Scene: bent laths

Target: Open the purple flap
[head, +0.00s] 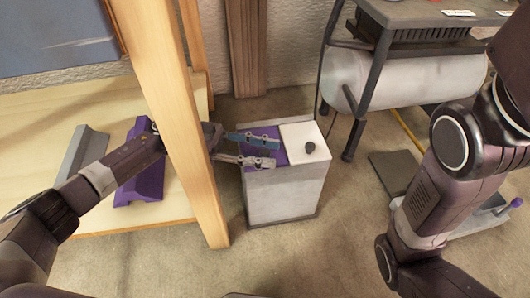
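A box with pale grey sides (283,194) stands on the floor near the middle of the head view. The purple flap (279,155) covers the left part of its top and appears to lie flat. My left gripper (274,152) reaches past a wooden post and is over the flap. Its two fingers are spread apart with purple showing between them, and nothing is held. The fingers and wrist hide part of the flap. I cannot tell whether a fingertip touches it. My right arm is at the right, but its gripper is out of view.
A white panel (305,143) with a dark knob (309,148) forms the box top's right part. The wooden post (180,120) stands close to my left forearm. A bench frame with a grey tank (400,78) is behind right. Purple and grey angled pieces lie at left.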

